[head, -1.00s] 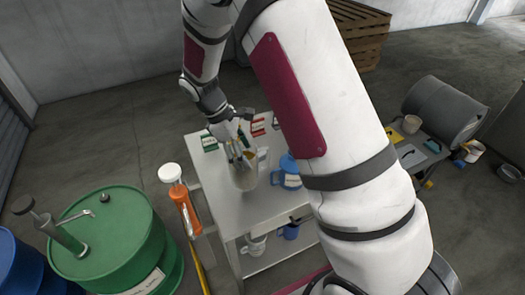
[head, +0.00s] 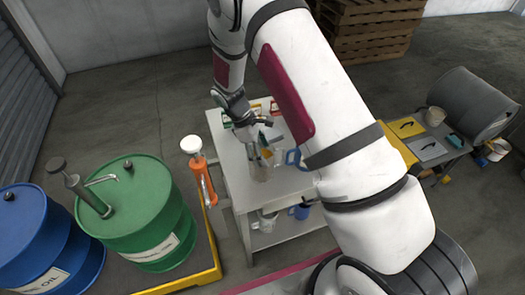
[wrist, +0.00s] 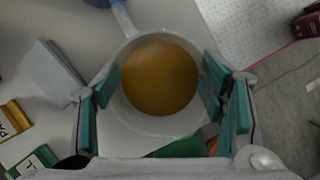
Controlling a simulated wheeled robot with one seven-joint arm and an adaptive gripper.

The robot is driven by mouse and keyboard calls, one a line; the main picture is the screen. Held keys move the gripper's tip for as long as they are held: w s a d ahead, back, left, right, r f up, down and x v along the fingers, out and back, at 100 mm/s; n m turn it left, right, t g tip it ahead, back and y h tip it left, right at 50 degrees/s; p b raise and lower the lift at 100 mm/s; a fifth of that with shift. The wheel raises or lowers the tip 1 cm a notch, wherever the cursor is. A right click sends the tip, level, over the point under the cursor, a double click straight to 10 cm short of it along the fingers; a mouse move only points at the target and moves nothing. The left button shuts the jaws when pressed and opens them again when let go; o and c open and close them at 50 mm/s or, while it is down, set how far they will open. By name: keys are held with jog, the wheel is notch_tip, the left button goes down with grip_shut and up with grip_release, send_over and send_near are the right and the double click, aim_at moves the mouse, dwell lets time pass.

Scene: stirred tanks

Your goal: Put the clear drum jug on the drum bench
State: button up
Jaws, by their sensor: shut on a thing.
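A clear jug (head: 262,172) with amber liquid in the bottom is in my gripper (head: 264,154), over the pale grey metal table. In the wrist view the jug (wrist: 160,122) shows from above, its handle pointing to the top left. The teal pads of my gripper (wrist: 160,88) press on both sides of it. I cannot tell whether its base touches the tabletop. A low grey bench (head: 455,158) with yellow and grey mats stands at the right beside a grey drum. No label shows which surface is the drum bench.
The metal table (head: 236,182) has small cartons at its back and jugs on its lower shelf. A blue-handled jug (head: 293,157) is partly behind my arm. A green drum (head: 150,220), a blue drum (head: 45,235) and an orange pump (head: 200,170) stand left.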

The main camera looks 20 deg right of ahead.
jog(key=o, duration=2)
jog(key=shift+f, duration=0.15)
jog(key=shift+c, duration=0.2)
